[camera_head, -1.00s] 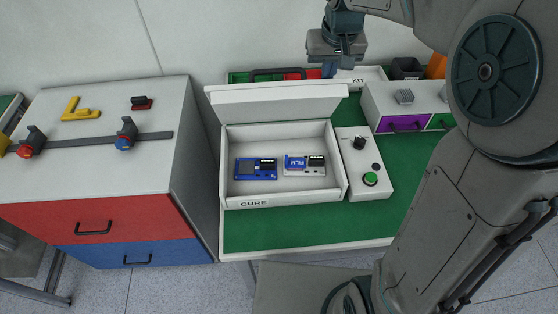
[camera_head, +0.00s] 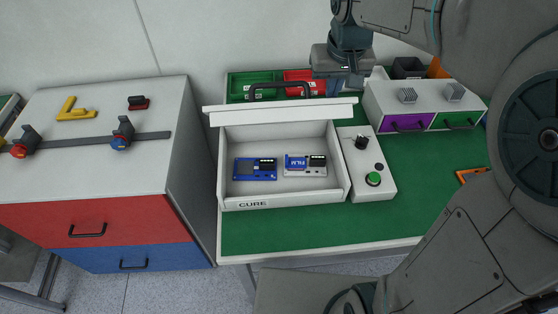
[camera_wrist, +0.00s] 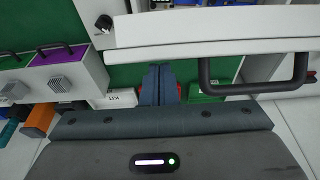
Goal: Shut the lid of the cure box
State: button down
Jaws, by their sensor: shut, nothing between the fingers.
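The white cure box (camera_head: 290,197), labelled CURE, sits on the green worktop with its lid (camera_head: 280,115) raised at the back. The lid shows as a narrow strip in the head view, with its black handle (camera_head: 281,88) on the far side. A blue device (camera_head: 254,169) and a white-and-blue FILM case (camera_head: 303,166) lie inside. My gripper (camera_head: 352,86) is shut and empty behind the lid's right end. In the wrist view, its fingers (camera_wrist: 160,84) point at the lid (camera_wrist: 220,30), left of the handle (camera_wrist: 262,85). Contact is unclear.
A control box with a green button (camera_head: 373,179) stands right of the cure box. Purple and green drawers (camera_head: 408,125) are farther right. Green and red bins (camera_head: 252,79) stand behind the lid. The front strip of worktop is clear.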

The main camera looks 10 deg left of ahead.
aim_at(335, 110)
jog(key=shift+s+d+f+b, duration=0.15)
jog(key=shift+s+f+b, duration=0.55)
jog(key=shift+b, duration=0.05)
jog(key=shift+s+d+f+b, duration=0.1)
jog(key=shift+s+f+b, duration=0.55)
jog(key=shift+s+b, duration=0.05)
jog(key=shift+s+d+f, duration=0.1)
jog(key=shift+s+f, duration=0.1)
jog(key=shift+s, duration=0.2)
jog(key=s+f+b, duration=0.3)
jog(key=b, duration=0.1)
jog(key=shift+d+f, duration=0.3)
jog(key=shift+f, duration=0.2)
jog(key=shift+s+d+f+b, duration=0.1)
jog(key=shift+s+f+b, duration=0.2)
jog(key=shift+f+b, duration=0.3)
jog(key=shift+s+f+b, duration=0.25)
jog(key=shift+f+b, duration=0.3)
jog(key=shift+f, duration=0.2)
jog(key=shift+s+d+f+b, duration=0.1)
jog(key=shift+s+f+b, duration=0.2)
jog(key=shift+f+b, duration=0.3)
